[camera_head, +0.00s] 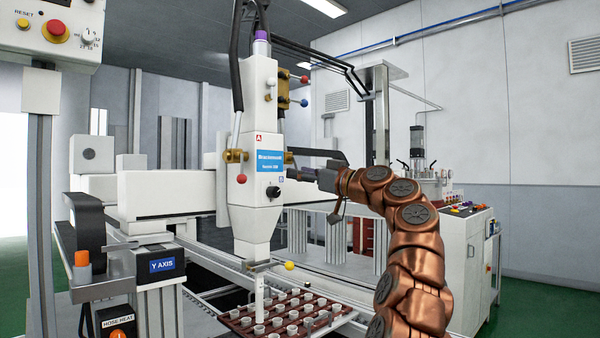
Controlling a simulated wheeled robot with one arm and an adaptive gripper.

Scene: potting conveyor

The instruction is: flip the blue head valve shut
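The white dispensing head (258,150) stands upright at the centre. A small blue ball knob (304,102) sits on the right of a brass valve block (284,90) near the head's top. I see nothing held.
A brown tray (240,322) with several small white cups lies below the nozzle. Dark hoses run over the head's top. A white control cabinet (466,255) stands to the right. Open space lies right of the valve block.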

